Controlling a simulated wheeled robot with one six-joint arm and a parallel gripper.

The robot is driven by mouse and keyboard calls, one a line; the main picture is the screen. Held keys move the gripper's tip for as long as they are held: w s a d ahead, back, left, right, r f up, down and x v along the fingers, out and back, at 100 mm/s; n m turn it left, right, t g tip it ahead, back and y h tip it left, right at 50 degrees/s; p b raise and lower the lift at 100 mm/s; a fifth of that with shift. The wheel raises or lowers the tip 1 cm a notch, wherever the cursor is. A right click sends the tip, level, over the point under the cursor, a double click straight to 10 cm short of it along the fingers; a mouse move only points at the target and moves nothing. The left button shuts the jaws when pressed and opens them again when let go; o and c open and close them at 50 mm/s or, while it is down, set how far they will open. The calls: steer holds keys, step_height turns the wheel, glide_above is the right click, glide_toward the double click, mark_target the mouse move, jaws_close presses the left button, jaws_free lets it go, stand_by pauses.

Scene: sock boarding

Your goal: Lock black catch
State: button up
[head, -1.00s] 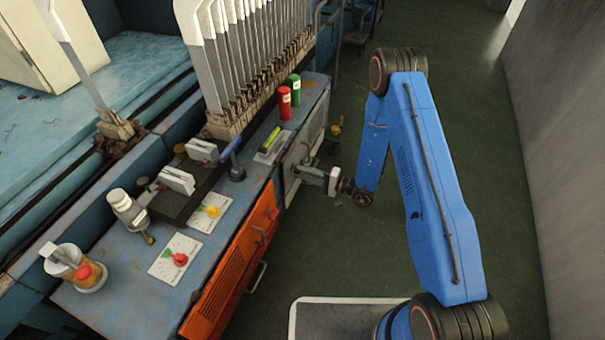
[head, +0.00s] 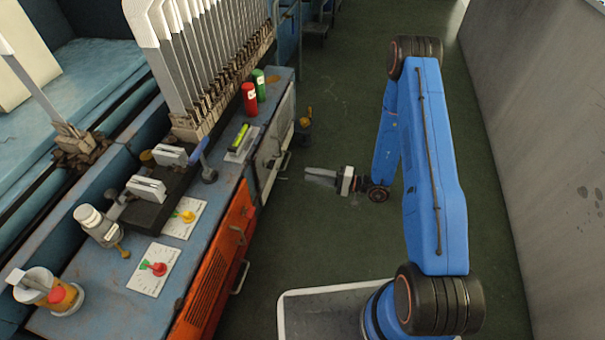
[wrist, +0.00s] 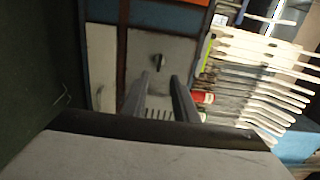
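A small black catch (wrist: 158,61) sits on a grey cabinet door (wrist: 170,48) in the wrist view. It shows between and beyond my fingertips, apart from them. In the head view the grey door (head: 282,125) is on the right end of the blue bench, and the catch is too small to make out surely. My gripper (head: 318,176) is out over the floor to the right of the door, with a clear gap to it. In the wrist view my gripper (wrist: 158,80) has its two grey fingers apart, with nothing between them.
Red (head: 249,98) and green (head: 259,85) cylinders and a row of upright boards (head: 205,60) stand on the bench. A yellow-topped object (head: 304,120) is beyond the door. Green floor (head: 335,240) is open.

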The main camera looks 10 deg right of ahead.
steer(key=shift+v, duration=1)
steer(key=s+a+r+n+g+h, duration=0.1)
steer(key=s+r+n+g+h, duration=0.15)
steer(key=s+r, duration=0.45)
steer(key=s+r+n+g+h, duration=0.1)
steer(key=s+r+n+g, duration=0.2)
steer(key=r, duration=0.8)
steer(key=s+a+r+n+g+h, duration=0.1)
steer(key=s+r+g, duration=0.35)
steer(key=r, duration=0.35)
steer(key=s+d+r+m+t+h, duration=0.2)
steer(key=s+d+r+t+h, duration=0.6)
steer(key=s+d+r+h, duration=0.4)
steer(key=shift+s+d+r+m+t, duration=0.35)
steer(key=shift+s+d+r, duration=1.8)
steer(key=shift+s+d, duration=0.6)
steer(key=shift+s+a+h, duration=0.1)
steer(key=shift+a+h, duration=0.05)
steer(key=shift+h, duration=0.1)
